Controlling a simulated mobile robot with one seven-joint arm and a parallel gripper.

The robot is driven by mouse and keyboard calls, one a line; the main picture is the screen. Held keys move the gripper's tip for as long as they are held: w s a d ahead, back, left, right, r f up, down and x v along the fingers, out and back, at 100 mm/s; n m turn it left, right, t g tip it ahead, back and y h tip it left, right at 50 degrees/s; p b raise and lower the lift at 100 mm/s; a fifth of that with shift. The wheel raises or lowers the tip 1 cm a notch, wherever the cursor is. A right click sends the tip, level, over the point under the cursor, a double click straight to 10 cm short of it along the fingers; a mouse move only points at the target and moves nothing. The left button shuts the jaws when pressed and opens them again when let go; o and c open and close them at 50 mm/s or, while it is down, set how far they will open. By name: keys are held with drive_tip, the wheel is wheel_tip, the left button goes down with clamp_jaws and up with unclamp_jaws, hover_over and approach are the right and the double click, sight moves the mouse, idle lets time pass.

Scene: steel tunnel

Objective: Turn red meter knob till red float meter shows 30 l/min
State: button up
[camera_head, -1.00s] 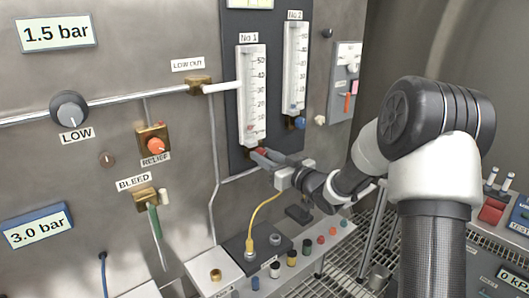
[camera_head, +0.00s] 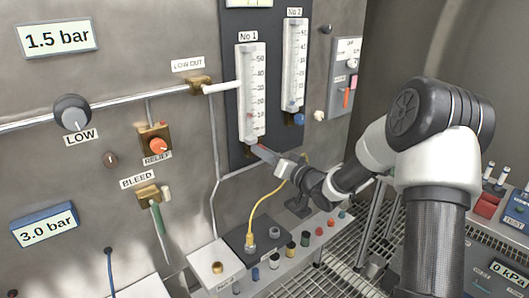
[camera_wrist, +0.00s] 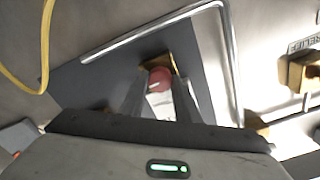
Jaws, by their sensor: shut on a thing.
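The No 1 flow meter (camera_head: 251,90) is a clear upright tube with a scale on a dark panel. Its red float is too small to read surely against the scale. The red meter knob (camera_wrist: 159,79) shows in the wrist view between the two fingers, on a brass block below the meter. My gripper (camera_wrist: 160,92) is shut on the knob. In the head view my gripper (camera_head: 262,151) is at the foot of the No 1 meter, and its fingers largely hide the knob.
The No 2 meter (camera_head: 294,65) with a blue knob (camera_head: 298,119) is close on the right. A yellow hose (camera_head: 262,205) rises below my gripper. A bench box with several coloured caps (camera_head: 290,250) stands beneath. A metal pipe (camera_head: 214,150) runs down at the left.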

drive_tip(key=shift+f, duration=0.15)
drive_tip(key=o, duration=1)
drive_tip(key=shift+o, duration=0.2)
